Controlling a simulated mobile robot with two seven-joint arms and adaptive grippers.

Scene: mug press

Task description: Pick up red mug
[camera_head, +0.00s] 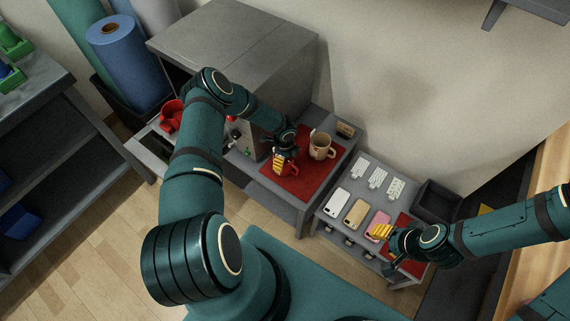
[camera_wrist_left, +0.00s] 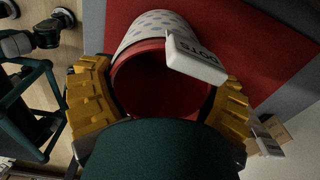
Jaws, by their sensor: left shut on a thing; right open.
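A mug with a red inside (camera_wrist_left: 160,85) and a pale, dotted outer wall sits between the yellow fingers of my left gripper (camera_wrist_left: 162,105) in the left wrist view. A white piece marked "DOTS" (camera_wrist_left: 195,62) sticks out at its rim. In the head view my left gripper (camera_head: 280,163) is low over the red mat (camera_head: 272,186), shut on this mug, which is largely hidden there. Another red mug (camera_head: 171,116) stands to the left, partly behind my left arm. My right gripper (camera_head: 381,232) is open above the phone-case table.
A beige mug (camera_head: 321,146) stands on the mat, right of my left gripper. A small box (camera_head: 346,130) is behind it. Phone cases (camera_head: 355,213) lie on the lower table at right, beside a dark bin (camera_head: 436,200). A grey cabinet (camera_head: 235,45) rises behind.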

